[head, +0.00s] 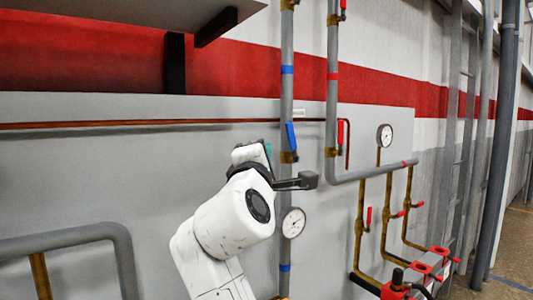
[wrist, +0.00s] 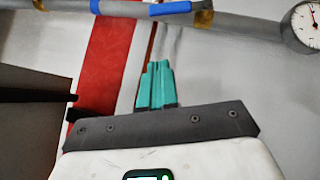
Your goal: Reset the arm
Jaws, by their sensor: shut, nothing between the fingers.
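My white arm rises from the bottom of the head view in front of the grey wall panel. My gripper (head: 267,150) is at its upper end, mostly hidden behind the wrist, with a bit of teal showing. In the wrist view my gripper (wrist: 157,68) shows its teal fingers side by side and shut, with nothing between them. The fingers point towards the wall with the red stripe (wrist: 107,60) and touch nothing that I can see.
A grey pipe with a blue valve handle (head: 291,136) runs upright close behind my wrist, with a gauge (head: 293,222) below. Another pipe with a red handle (head: 340,132) and a second gauge (head: 385,135) stand to the right. A grey pipe bend (head: 120,240) is at lower left.

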